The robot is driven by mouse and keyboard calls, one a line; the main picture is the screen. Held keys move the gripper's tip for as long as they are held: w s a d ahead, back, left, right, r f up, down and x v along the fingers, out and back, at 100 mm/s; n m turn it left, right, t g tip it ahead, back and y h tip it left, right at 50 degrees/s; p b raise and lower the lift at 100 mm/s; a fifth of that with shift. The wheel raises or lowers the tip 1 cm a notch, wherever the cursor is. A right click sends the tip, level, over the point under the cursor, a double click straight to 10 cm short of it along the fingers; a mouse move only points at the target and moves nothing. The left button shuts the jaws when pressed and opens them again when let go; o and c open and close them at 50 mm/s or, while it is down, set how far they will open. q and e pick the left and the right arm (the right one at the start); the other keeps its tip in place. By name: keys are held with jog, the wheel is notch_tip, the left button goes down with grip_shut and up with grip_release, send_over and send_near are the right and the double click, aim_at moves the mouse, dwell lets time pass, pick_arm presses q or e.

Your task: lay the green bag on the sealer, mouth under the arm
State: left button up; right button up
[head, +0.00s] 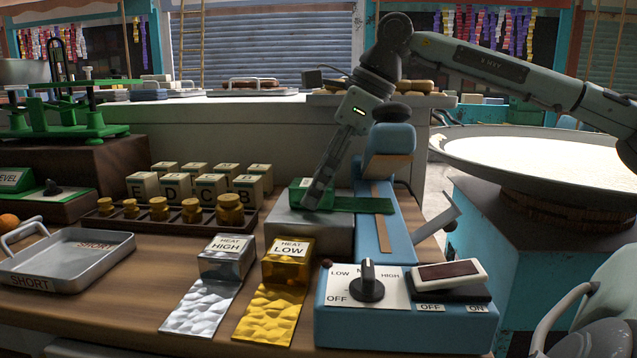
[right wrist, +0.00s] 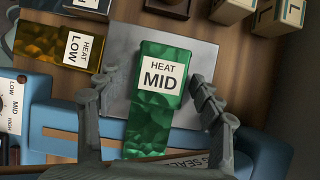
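The green bag labelled HEAT MID (right wrist: 158,85) lies flat on the sealer's grey metal plate (head: 290,228). In the head view the bag (head: 370,205) stretches right, and its flat end lies across the strip on the blue sealer bed (head: 372,245). The sealer's blue arm (head: 388,142) is raised at the back. My right gripper (head: 318,192) is low over the bag, partly hiding its thick end. In the right wrist view the fingers (right wrist: 148,98) are spread on either side of the bag, with gaps visible. My left gripper is not in view.
A gold HEAT LOW bag (head: 285,270) and a silver HEAT HIGH bag (head: 222,265) lie in front. The sealer's control box (head: 405,325) has a knob and a switch. Lettered blocks (head: 210,187), a weight rack (head: 165,222) and a SHORT tray (head: 70,262) are left.

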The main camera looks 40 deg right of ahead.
dwell(0.3)
jog(key=v, duration=1.2)
